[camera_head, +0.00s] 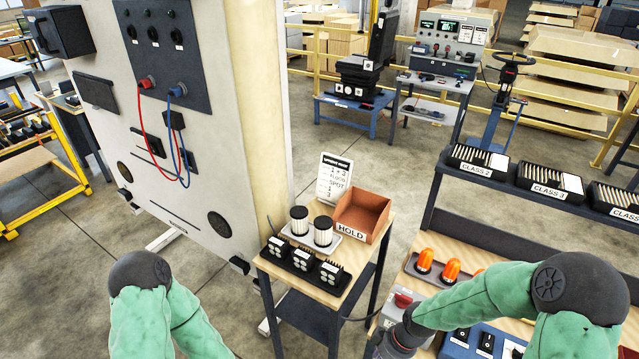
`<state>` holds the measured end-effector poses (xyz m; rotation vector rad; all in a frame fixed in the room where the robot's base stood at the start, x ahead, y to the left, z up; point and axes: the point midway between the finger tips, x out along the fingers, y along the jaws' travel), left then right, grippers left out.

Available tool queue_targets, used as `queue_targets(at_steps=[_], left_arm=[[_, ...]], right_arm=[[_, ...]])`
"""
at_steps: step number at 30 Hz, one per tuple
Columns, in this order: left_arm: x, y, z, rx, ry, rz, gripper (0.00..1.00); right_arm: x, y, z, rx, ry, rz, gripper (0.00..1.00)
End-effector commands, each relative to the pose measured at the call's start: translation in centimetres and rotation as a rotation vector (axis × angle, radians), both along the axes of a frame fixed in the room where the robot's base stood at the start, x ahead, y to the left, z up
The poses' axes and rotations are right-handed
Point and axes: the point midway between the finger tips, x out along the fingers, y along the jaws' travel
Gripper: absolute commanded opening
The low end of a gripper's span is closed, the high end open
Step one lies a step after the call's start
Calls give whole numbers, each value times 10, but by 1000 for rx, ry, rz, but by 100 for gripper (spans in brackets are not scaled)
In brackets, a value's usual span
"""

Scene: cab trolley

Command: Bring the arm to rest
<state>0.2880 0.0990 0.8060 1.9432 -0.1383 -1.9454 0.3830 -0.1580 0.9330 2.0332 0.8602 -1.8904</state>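My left arm comes in at the lower left with a green sleeve and a dark joint cap. It runs down out of the frame, and its gripper is not in view. My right arm comes in at the lower right and reaches left over the wooden workbench (431,261). Its dark wrist end, with what shows of my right gripper (390,347), is at the bottom edge, beside a grey box with a red part (403,300). The fingers cannot be made out, so I cannot tell whether it is open or holds anything.
A small table (268,268) holds a brown HOLD bin (361,214), two white canisters (311,228), a black tray of blocks (304,262) and a sign (333,180). Orange lamps (438,268) stand on the bench. A white cabinet (190,130) stands left; class trays (478,161) are right.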

Motion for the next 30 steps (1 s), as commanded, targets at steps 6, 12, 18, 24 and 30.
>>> queue_targets(at_steps=[6,12,18,24,30], left_arm=[[-1,0,-38,0,1,0,40],[-1,0,-63,0,1,0,40],[-1,0,-76,0,1,0,40],[0,0,-77,0,1,0,40],[0,0,-76,0,1,0,40]], right_arm=[[-35,36,-99,79,90,-294,45],[-68,54,-165,100,160,-563,45],[-90,59,-199,92,194,-732,45],[-96,60,-205,88,201,-775,45],[-96,60,-205,88,200,-773,45]])
